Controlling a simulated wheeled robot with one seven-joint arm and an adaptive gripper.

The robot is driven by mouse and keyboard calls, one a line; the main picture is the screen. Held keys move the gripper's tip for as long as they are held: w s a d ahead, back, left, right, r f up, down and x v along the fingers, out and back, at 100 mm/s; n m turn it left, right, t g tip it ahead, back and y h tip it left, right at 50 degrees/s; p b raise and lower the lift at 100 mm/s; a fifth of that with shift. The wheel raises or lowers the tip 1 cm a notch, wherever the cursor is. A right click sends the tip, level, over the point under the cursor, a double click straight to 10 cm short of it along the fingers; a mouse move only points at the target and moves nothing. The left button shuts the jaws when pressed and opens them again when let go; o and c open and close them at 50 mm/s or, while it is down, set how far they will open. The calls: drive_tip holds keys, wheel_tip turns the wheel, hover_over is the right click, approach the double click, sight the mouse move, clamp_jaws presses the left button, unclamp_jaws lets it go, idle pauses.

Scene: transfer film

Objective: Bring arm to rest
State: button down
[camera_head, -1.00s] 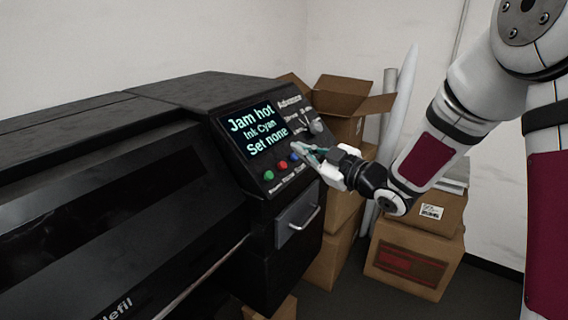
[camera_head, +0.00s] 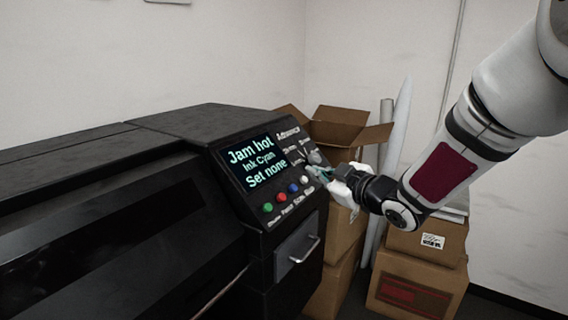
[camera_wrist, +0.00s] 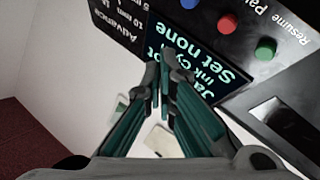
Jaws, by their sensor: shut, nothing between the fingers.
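My gripper (camera_head: 314,172) is shut and empty, just in front of the right edge of the black printer's control panel (camera_head: 235,178). In the wrist view the teal-lined fingers (camera_wrist: 161,72) come together at their tips, in front of the panel screen (camera_wrist: 196,62). The screen (camera_head: 256,161) reads "Jam hot", "Ink Cyan", "Set none". Whether the fingertips touch the panel I cannot tell. My arm reaches in from the upper right, bent down at the wrist.
Below the screen are green (camera_head: 267,208), red (camera_head: 281,201), blue (camera_head: 293,188) and white (camera_head: 306,180) buttons. A grey drawer (camera_head: 297,250) with a handle sits beneath. An open carton (camera_head: 345,125), stacked boxes (camera_head: 420,275) and upright rolls (camera_head: 398,125) stand behind my gripper.

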drive_tip(key=s+d+r+m+g+h+b, duration=0.15)
drive_tip(key=s+d+r+m+h, duration=0.25)
drive_tip(key=s+d+m+h, duration=0.45)
drive_tip(key=s+d+f+m+g, duration=0.1)
drive_tip(key=s+f+m+g, duration=0.1)
drive_tip(key=s, duration=1)
drive_tip(key=s+d+f+m+g, duration=0.1)
drive_tip(key=s+g, duration=0.3)
drive_tip(key=s, duration=0.8)
drive_tip(key=shift+s+d+f+m+g, duration=0.2)
drive_tip(key=shift+s+f+m+g, duration=0.2)
drive_tip(key=shift+f+m, duration=0.3)
